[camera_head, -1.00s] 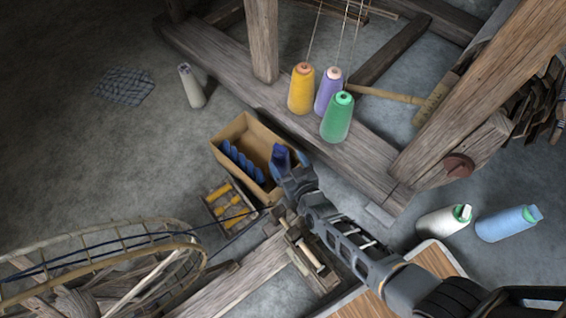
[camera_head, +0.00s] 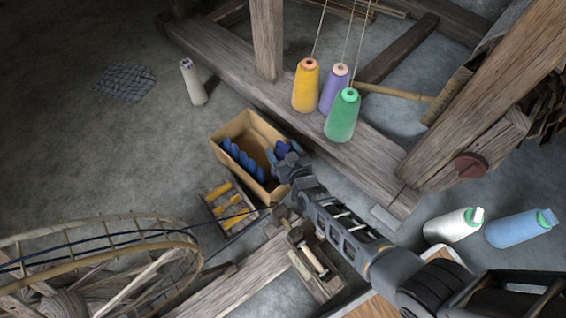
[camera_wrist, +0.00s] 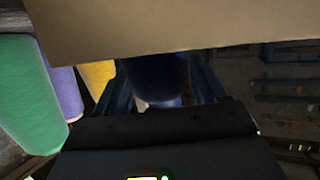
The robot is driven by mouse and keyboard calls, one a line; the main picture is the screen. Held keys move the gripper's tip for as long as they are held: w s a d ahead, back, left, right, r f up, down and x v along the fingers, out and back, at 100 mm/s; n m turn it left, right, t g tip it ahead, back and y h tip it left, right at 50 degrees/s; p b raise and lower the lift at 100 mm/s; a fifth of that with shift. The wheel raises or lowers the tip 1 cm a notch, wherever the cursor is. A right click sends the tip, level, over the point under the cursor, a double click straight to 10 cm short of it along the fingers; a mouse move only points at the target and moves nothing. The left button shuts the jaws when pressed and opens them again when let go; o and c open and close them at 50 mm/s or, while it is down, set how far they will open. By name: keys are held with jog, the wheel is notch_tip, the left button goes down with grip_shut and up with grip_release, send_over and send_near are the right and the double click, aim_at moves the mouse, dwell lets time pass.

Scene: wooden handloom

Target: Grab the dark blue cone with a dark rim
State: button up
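The dark blue cone (camera_wrist: 155,75) shows in the wrist view between the two fingers of my gripper (camera_wrist: 160,85), with a pale tip at its lower end. Its upper part is hidden behind a tan panel, and its rim is not clear. In the head view my gripper (camera_head: 281,156) is at the right side of the cardboard box, and the dark blue cone (camera_head: 284,147) shows there, partly covered by the fingers. The fingers flank the cone closely. I cannot tell whether they press on it.
The cardboard box (camera_head: 231,125) holds twisted blue skeins (camera_head: 243,157). Yellow (camera_head: 306,86), purple (camera_head: 334,90) and green (camera_head: 343,115) cones stand on the loom beam beyond. White (camera_head: 450,226) and light blue (camera_head: 520,229) cones lie at the right. Open floor is at the left.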

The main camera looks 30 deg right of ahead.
grip_shut()
dwell(0.5)
jog(key=shift+r, duration=0.15)
